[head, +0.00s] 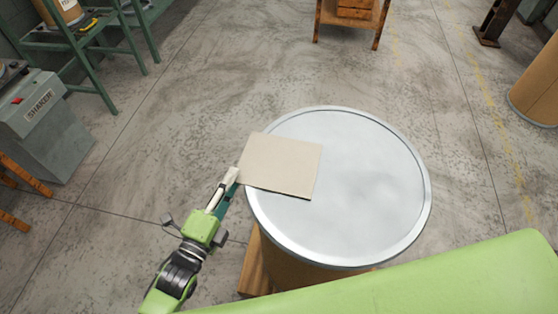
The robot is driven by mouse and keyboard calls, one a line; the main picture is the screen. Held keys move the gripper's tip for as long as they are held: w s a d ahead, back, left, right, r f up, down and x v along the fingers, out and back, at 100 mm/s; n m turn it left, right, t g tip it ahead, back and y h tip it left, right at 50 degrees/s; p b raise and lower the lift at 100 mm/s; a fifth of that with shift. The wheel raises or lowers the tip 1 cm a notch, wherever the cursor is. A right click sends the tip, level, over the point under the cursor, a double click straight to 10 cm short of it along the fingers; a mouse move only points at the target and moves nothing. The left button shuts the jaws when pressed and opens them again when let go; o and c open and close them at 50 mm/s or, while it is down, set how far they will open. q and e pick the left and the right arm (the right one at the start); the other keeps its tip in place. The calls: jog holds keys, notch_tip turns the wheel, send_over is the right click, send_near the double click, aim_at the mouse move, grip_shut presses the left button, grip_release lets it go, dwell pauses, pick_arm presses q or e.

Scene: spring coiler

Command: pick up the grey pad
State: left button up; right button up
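The pad (281,165) is a thin, pale beige-grey square. It lies on the left part of the round metal top of a drum (370,190), with its left corner reaching slightly past the rim. My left gripper (233,177) comes in from the lower left, with its fingertips at the pad's lower left corner. The fingers look close together, but I cannot tell whether the pad's edge is between them. My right gripper is not in view.
A grey machine labelled SHAKER (45,115) and a green rack (95,45) stand at the left. A wooden stand (352,15) is at the top, and another drum (540,90) is at the far right. The concrete floor (190,100) between them is clear.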

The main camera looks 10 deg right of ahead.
aim_at(241, 166)
pick_arm(q)
jog(key=shift+p+x, duration=0.35)
jog(key=shift+x, duration=2.4)
jog(key=shift+f, duration=0.15)
grip_shut()
